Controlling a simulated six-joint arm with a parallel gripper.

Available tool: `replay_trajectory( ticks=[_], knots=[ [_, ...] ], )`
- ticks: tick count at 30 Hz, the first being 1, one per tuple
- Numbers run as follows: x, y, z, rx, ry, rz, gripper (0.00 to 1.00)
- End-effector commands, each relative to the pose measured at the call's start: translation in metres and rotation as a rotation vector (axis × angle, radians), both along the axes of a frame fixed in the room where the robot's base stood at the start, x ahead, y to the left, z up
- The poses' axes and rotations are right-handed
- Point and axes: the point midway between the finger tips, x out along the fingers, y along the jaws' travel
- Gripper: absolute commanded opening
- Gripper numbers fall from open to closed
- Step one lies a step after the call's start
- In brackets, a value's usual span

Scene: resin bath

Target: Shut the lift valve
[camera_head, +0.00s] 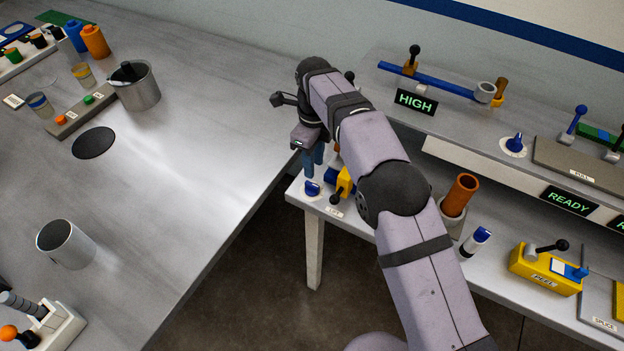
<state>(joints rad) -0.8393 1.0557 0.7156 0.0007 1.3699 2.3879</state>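A small white label that seems to read LIFT (334,212) lies at the left end of the lower white bench. Just behind it stands a yellow fitting (345,183) with a blue part beside it, partly covered by my arm. A small blue knob (312,188) sits on the bench left of the label. I cannot tell which of these is the valve's handle, or how it is turned. My gripper (313,170) points down just above the blue knob. Its fingertips are small and partly hidden, so I cannot tell whether they touch anything or are open.
A HIGH sign (415,102) and a blue bar (430,80) are on the upper shelf. An orange tube in a holder (460,195) stands right of my arm. The grey table (200,190) at left has a wide bare area; a gap separates it from the bench.

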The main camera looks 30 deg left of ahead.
Motion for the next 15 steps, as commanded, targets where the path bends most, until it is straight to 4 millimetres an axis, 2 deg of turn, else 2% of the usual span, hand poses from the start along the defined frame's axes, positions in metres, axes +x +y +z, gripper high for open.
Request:
replay_trajectory(
  ticks=[8,15],
  knots=[
    [-0.002,0.004,-0.005,-0.002,0.001,-0.024,0.29],
    [-0.003,0.003,-0.027,-0.004,0.003,-0.023,0.29]
  ],
)
